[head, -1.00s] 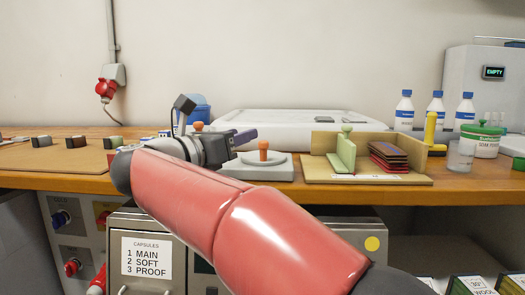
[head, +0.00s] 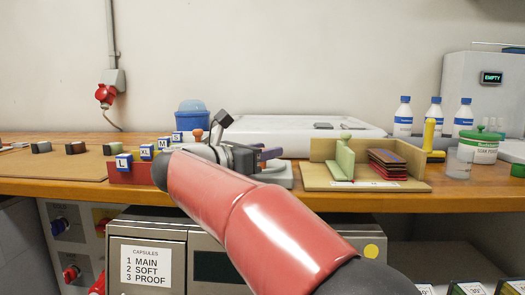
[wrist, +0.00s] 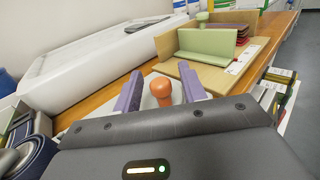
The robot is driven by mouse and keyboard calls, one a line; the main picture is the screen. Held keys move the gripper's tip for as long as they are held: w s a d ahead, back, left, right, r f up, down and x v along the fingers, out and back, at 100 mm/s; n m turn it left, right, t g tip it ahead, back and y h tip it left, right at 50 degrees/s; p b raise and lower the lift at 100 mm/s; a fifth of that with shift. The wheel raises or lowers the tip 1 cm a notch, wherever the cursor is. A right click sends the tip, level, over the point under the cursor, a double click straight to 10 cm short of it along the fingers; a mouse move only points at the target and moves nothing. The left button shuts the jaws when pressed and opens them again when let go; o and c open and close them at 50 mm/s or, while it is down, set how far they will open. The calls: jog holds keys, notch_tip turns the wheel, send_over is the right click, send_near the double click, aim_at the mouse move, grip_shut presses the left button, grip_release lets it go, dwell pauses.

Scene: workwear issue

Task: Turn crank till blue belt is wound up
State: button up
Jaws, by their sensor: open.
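My gripper (head: 266,155) is open, low over the grey base (head: 282,174) on the bench. In the wrist view its purple fingers (wrist: 161,86) stand on either side of an upright orange knob (wrist: 161,93), which looks like the crank's handle. Gaps show beside the knob, and I cannot tell if a finger touches it. In the head view the gripper hides this knob. Another orange knob (head: 198,135) shows behind my arm. A grey round part with dark blue (wrist: 30,160) is cut off at lower left in the wrist view. I cannot tell if it is the blue belt.
A wooden tray (head: 322,184) with a green divider (head: 344,160) and dark red cards (head: 388,163) stands right of the gripper. A white case (head: 300,125) lies behind. Lettered size blocks (head: 124,162) are at left. Bottles (head: 434,115) stand at far right.

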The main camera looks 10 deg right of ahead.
grip_shut()
jog(key=shift+d+f+t+b, duration=0.1)
jog(key=shift+t+b, duration=0.2)
jog(key=shift+b, duration=0.05)
